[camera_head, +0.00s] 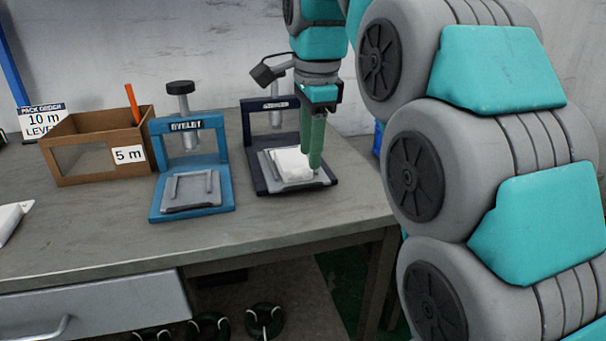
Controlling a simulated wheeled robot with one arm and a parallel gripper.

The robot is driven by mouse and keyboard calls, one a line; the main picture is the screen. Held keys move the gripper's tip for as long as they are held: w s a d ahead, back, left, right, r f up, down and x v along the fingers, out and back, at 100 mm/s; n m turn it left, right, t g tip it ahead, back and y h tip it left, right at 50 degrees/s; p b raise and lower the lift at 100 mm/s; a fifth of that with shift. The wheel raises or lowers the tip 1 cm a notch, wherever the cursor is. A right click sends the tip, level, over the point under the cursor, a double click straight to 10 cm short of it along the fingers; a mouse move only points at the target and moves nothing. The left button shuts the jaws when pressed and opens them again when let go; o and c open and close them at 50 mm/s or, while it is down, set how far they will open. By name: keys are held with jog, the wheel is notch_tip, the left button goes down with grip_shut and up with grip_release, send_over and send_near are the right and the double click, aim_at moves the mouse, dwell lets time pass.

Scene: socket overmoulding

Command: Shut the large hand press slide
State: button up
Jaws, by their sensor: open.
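Two hand presses stand on the grey table. The dark navy press (256,150) is on the right and looks a little larger; its label is too small to read. Its grey slide plate (318,179) extends forward of the frame and carries a white piece (291,165). The blue press (158,160), labelled "EYELET", has an empty grey slide plate (190,189). My gripper (314,166) points down with green fingers at the right front of the navy press's slide. The fingers are open with nothing seen between them. Whether they touch the slide cannot be told.
A cardboard box (75,135) marked "5 m" with an orange stick (132,103) stands left of the presses. A white item (12,220) lies at the left edge. The table front (300,233) is clear. A drawer (90,310) is below.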

aim_at(302, 185)
jog(key=shift+m, duration=0.3)
jog(key=shift+w+a+f, duration=0.2)
jog(key=shift+w+f, duration=0.15)
jog(key=shift+f, duration=0.8)
jog(key=shift+w+a+f, duration=0.25)
jog(key=shift+w+f, duration=0.05)
jog(key=shift+f, duration=0.85)
jog(key=shift+w+a+f, duration=0.2)
jog(key=shift+w+f, duration=0.15)
jog(key=shift+f, duration=0.8)
jog(key=shift+c, duration=0.4)
grip_shut()
